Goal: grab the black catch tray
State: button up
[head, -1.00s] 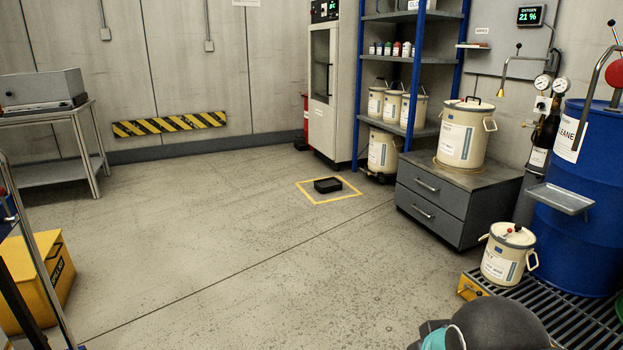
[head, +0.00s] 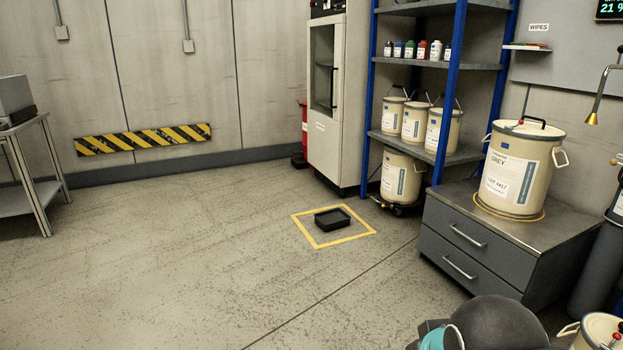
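The black catch tray (head: 332,224) is a small, shallow, open-topped box. It sits flat on the floor inside a yellow taped square (head: 318,245), in the middle of the head view. It looks empty. My gripper's fingers do not show in the head view. Only a rounded dark grey part of my arm with a teal band shows at the bottom edge, well short of the tray.
A grey drawer cabinet (head: 478,258) with a cream drum (head: 521,170) stands right of the tray. Behind are a blue-posted shelf (head: 440,65) with drums and a tall cabinet (head: 342,150). A table (head: 30,160) stands far left. The floor around the tray is clear.

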aim_at(330, 220)
jog(key=i, duration=2.75)
jog(key=z, duration=0.45)
jog(key=i, duration=1)
jog(key=u, duration=1.65)
